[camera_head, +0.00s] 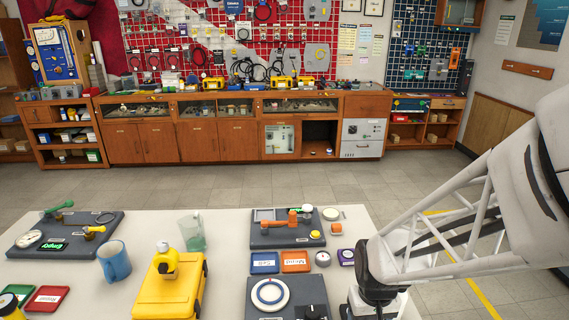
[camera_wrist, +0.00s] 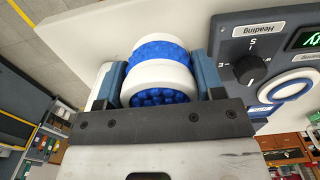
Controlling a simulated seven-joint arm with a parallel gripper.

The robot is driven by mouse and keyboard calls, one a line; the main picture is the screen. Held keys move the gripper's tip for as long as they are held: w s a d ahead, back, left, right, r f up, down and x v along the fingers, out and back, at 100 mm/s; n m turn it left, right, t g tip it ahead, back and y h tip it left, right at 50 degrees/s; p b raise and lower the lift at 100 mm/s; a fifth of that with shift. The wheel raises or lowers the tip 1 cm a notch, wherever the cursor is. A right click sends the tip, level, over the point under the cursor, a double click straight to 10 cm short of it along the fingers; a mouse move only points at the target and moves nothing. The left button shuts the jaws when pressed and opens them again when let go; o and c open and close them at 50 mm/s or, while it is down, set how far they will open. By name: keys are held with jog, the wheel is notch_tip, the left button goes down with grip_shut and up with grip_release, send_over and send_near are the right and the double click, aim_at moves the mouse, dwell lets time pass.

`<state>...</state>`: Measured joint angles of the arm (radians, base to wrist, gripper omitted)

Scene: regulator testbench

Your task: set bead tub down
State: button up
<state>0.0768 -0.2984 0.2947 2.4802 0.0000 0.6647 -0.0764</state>
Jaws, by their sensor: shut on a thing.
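The bead tub (camera_wrist: 160,80) is a white round container with bright blue beads showing at its near end and a blue band further along. In the wrist view my gripper (camera_wrist: 164,76) is shut on it, with one blue-grey finger on each side. The tub is over or near the white table (camera_wrist: 90,38); I cannot tell whether it touches. In the head view my wrist is low at the right, by the table's right part. The fingers and tub are not clear there.
A dark panel with a white-and-blue ring (camera_head: 270,294) and black knob (camera_head: 312,313) is left of my wrist. Blue (camera_head: 264,263) and orange (camera_head: 295,262) trays, a round purple-topped item (camera_head: 346,256) and a grey valve board (camera_head: 288,236) lie close by. A yellow case (camera_head: 172,290) stands further left.

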jog(key=shift+w, duration=0.15)
jog(key=w, duration=0.5)
jog(key=w+f, duration=0.1)
jog(key=w, duration=0.4)
jog(key=w+d, duration=0.1)
jog(key=w, duration=0.4)
jog(key=shift+w+f, duration=0.25)
jog(key=shift+w, duration=0.05)
jog(key=shift+f, duration=0.1)
jog(key=shift+f, duration=1.65)
jog(key=shift+f, duration=0.15)
jog(key=o, duration=1)
jog(key=shift+c, duration=0.2)
